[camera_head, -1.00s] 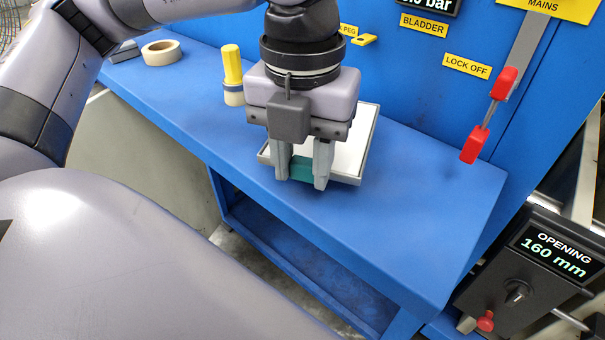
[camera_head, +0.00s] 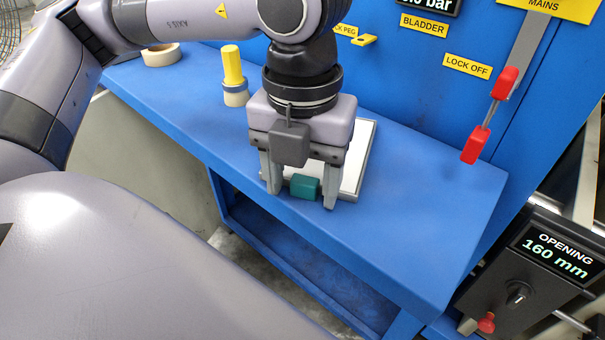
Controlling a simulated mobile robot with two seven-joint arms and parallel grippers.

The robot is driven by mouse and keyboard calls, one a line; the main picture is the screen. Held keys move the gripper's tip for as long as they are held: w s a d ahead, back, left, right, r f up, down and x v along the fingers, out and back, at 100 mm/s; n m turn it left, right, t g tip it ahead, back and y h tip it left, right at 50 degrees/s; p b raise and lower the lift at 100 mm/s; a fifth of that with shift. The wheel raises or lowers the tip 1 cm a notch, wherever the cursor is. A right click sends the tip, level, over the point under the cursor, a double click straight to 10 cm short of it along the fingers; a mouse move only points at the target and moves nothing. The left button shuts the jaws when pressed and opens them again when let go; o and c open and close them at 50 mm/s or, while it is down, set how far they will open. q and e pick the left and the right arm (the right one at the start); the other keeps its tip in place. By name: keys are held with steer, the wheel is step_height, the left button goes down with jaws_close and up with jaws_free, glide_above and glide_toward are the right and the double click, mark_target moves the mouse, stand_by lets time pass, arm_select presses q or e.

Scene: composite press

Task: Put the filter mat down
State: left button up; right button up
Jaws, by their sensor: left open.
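The filter mat (camera_head: 356,158) appears to be the flat white piece with a grey rim lying on the blue bench. Most of it is hidden behind my left gripper. A teal block (camera_head: 304,186), which may be the mat's grip tab, is at its near edge. My left gripper (camera_head: 301,196) points down over the near edge and is open. Its two fingers stand on either side of the teal block, with visible gaps. My right gripper is out of view.
The blue bench (camera_head: 420,215) is clear to the right. A yellow-topped cylinder (camera_head: 233,72) and a tape roll (camera_head: 162,54) stand at the back left. A red-handled lever (camera_head: 473,145) hangs on the blue wall. A control box (camera_head: 535,262) reads opening 160 mm.

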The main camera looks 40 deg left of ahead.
arm_select(q)
step_height(320, 180, up, 12)
steer(key=shift+p, duration=0.35)
stand_by(0.5)
